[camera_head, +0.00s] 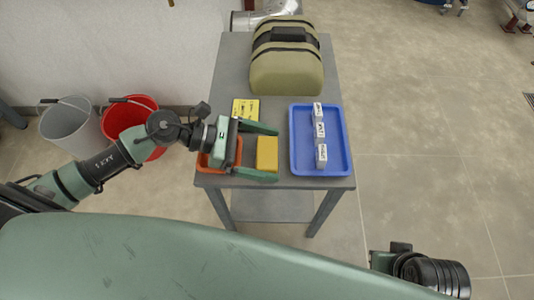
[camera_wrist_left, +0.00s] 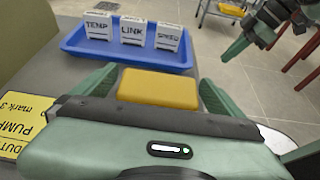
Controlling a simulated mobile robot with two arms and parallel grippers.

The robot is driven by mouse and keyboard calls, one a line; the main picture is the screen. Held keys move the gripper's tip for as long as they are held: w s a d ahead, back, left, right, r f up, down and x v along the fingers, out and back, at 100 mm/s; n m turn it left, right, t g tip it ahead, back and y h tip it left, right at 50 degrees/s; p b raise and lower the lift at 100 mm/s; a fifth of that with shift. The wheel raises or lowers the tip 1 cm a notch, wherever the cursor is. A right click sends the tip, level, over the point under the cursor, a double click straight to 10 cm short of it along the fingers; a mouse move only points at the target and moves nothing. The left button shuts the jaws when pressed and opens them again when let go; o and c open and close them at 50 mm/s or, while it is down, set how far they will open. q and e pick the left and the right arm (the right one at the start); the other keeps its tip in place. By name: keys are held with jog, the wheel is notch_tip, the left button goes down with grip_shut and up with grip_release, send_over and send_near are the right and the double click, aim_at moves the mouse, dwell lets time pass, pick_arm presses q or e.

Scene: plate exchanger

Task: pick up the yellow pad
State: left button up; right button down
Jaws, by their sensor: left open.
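The yellow pad (camera_head: 267,154) is a small block near the front of the grey table, between the orange tray and the blue tray. My left gripper (camera_head: 277,153) is open, with one green finger on each side of the pad. In the left wrist view the pad (camera_wrist_left: 158,88) lies between the two fingers (camera_wrist_left: 154,86), with a narrow gap at its sides. I cannot tell whether a finger touches it. The pad's underside is hidden. Of my right arm, a dark part shows at the lower right of the head view; its jaws cannot be made out clearly.
The blue tray (camera_head: 341,168) with three white labelled blocks (camera_head: 319,130) stands right of the pad. An orange tray (camera_head: 204,161) is partly under my gripper. A yellow label card (camera_head: 245,109) and an olive bag (camera_head: 286,68) lie behind. Red (camera_head: 121,118) and grey (camera_head: 62,126) buckets stand left.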

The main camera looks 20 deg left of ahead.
pick_arm(q)
jog(key=c, duration=1.1)
